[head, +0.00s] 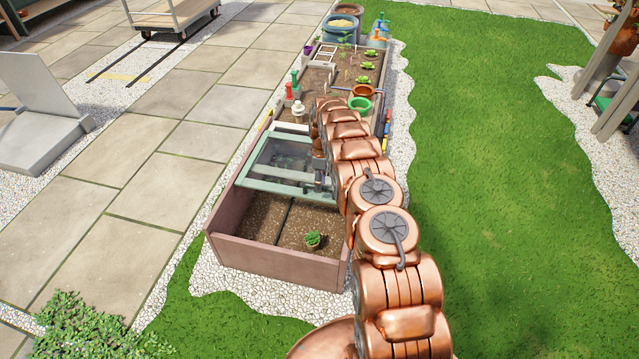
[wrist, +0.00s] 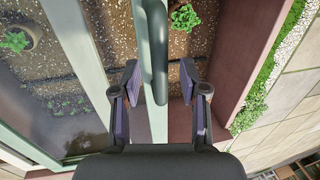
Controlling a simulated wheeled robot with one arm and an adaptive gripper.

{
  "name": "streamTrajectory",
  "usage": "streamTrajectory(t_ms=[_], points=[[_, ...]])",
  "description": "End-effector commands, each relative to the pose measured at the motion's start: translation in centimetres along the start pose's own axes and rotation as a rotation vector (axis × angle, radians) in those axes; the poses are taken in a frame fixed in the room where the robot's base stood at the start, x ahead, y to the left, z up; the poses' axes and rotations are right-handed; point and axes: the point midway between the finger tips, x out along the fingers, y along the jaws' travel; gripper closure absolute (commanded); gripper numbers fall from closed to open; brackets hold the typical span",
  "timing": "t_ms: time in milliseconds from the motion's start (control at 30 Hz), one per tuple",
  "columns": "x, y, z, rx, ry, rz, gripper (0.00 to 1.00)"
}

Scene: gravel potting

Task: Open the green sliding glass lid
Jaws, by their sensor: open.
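The green sliding glass lid (head: 268,187) lies across the middle of a brown-walled cold frame in the head view, and the near part of the frame is uncovered. In the wrist view a rounded green handle bar (wrist: 155,40) runs along the lid's pale green edge (wrist: 140,30). My gripper (wrist: 159,76) is open, one finger on each side of the handle's end, with gaps visible on both sides. In the head view my gripper (head: 323,188) is at the lid's right side, partly hidden by my copper arm.
The brown wall (head: 275,262) bounds the frame. Beyond the lid are beds with pots and tools, including a green pot (head: 359,105). Grass (head: 500,200) lies open on the right, paving on the left.

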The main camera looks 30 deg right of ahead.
Motion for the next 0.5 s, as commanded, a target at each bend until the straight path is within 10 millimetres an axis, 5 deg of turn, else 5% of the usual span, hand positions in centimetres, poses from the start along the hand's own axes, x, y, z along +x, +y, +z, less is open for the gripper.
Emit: streamTrajectory(t_ms=[500], points=[[-8.6,0.1,-0.1,0.0,0.002,0.005,0.57]])
